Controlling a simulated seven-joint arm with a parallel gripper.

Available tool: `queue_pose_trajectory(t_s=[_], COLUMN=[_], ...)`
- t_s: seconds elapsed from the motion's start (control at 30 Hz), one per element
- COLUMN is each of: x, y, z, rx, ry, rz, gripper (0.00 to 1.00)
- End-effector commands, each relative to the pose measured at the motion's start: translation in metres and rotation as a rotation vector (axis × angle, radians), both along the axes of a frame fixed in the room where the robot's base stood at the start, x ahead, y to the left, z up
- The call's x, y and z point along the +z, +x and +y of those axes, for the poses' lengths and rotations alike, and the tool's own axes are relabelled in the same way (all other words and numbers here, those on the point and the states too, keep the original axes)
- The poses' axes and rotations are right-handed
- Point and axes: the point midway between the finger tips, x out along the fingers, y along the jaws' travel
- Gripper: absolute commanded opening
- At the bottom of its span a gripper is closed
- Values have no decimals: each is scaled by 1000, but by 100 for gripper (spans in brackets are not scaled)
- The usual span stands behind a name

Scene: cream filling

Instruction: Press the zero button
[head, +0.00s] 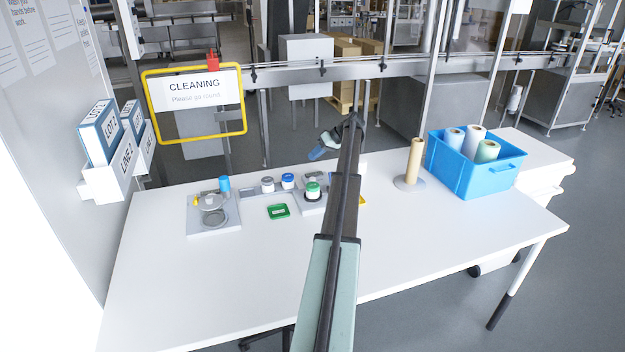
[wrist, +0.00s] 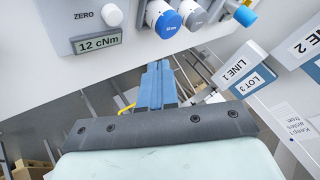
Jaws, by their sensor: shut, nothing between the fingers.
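The zero button (wrist: 112,14) is a round white knob beside the printed word ZERO, at the top left of the wrist view. It sits on a pale panel above a display (wrist: 97,42) reading 12 cNm. My gripper (wrist: 159,66) has its blue fingers together and empty. In the wrist picture its tips lie below and right of the button, apart from it. In the head view my gripper (head: 317,153) is above the far side of the table, left of my arm. I cannot make out the button in the head view.
Blue-capped (wrist: 163,18) and grey-capped (wrist: 192,15) jars stand close to the panel. In the head view, a green-capped jar (head: 313,190) and a green pad (head: 278,211) are near my arm. A paper-roll stand (head: 414,165) and blue crate (head: 464,180) are right. The table front is clear.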

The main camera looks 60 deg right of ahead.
Motion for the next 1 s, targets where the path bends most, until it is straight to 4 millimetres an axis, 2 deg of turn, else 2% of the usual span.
queue_pose_trajectory(t_s=[0.5, 0.7, 1.0], x=[-59, -69, -69], y=[0, 0, 0], z=[0, 0, 0], rx=[1, 0, 1], ry=[1, 2, 0], rz=[0, 1, 1], gripper=[0, 0, 0])
